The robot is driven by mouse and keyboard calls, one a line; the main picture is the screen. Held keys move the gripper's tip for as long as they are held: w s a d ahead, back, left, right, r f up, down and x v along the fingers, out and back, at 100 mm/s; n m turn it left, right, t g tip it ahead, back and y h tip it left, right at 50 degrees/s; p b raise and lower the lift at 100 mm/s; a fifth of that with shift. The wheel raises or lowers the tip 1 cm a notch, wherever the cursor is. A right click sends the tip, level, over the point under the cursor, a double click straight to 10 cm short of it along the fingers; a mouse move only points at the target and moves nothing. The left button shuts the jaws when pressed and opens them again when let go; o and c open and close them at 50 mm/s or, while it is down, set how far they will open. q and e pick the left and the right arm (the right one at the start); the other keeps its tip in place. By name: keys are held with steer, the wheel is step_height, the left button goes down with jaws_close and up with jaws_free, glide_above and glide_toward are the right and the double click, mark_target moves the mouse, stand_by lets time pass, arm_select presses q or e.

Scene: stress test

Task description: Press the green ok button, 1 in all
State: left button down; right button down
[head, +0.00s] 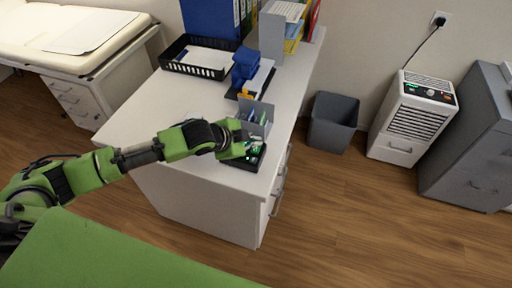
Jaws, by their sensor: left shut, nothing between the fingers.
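My left arm reaches from the left across the white desk. Its gripper (240,153) is shut with nothing held, and is over a small dark device (257,160) near the desk's front right corner. Small green and light spots show on the device beside the fingers. The gripper hides much of it, so I cannot make out the green ok button or tell whether the fingers touch it. My right gripper is not in view.
The white desk (140,125) also bears a grey holder (262,112), a black tray (190,67), a blue item (246,64) and binders (212,15). A grey bin (332,122), a white appliance (412,117) and a grey cabinet (470,140) stand right. The desk's left part is clear.

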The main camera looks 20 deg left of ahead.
mark_target(255, 149)
arm_select(q)
steer(key=shift+f, duration=0.2)
stand_by(0.5)
steer(key=shift+f, duration=0.2)
steer(key=shift+f, duration=0.45)
stand_by(0.7)
steer(key=shift+r+p, duration=0.85)
steer(key=shift+p, duration=0.25)
step_height(255, 149, up, 5)
steer(key=p, duration=0.5)
steer(key=shift+r, duration=0.1)
